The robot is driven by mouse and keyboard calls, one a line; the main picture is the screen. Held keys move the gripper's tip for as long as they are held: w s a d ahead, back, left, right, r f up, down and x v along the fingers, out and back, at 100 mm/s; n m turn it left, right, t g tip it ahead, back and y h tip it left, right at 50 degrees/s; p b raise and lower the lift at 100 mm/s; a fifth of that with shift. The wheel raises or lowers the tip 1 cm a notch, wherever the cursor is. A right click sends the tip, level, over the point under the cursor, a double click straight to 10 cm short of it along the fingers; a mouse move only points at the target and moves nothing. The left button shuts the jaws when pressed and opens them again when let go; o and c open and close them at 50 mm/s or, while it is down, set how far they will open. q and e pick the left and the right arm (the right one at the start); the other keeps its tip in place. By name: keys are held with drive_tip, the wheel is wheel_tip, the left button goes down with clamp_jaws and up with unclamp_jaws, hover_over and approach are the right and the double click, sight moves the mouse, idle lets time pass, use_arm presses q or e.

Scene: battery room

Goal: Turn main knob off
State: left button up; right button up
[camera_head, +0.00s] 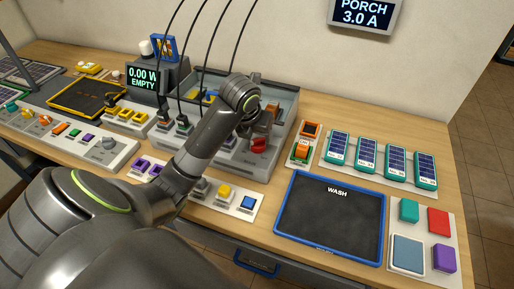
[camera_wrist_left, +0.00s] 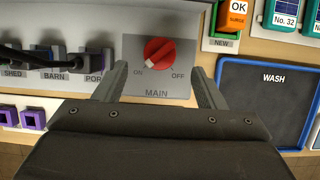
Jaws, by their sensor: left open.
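The red main knob (camera_head: 259,145) sits on the front panel of the grey box on the bench. In the left wrist view the knob (camera_wrist_left: 160,52) is on a grey plate (camera_wrist_left: 180,82) marked MAIN, with ON at its lower left and OFF at its lower right. Its pale pointer end is turned to the lower left, towards ON. My left gripper (camera_wrist_left: 159,68) is open, with one finger on each side of the plate's picture and the knob between and just beyond the tips. In the head view this gripper (camera_head: 248,127) is beside the knob, partly hidden by my arm.
A display (camera_head: 143,79) reads 0.00 W EMPTY; the wall sign (camera_head: 363,13) reads PORCH 3.0 A.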

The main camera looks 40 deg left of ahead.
sight(257, 141)
use_arm(q)
drive_tip(key=b+x, duration=0.3)
drive_tip(key=shift+f, duration=0.3)
drive_tip(key=shift+x, duration=1.1)
drive_tip(key=shift+w+a, duration=0.1)
drive_tip(key=shift+c, duration=0.4)
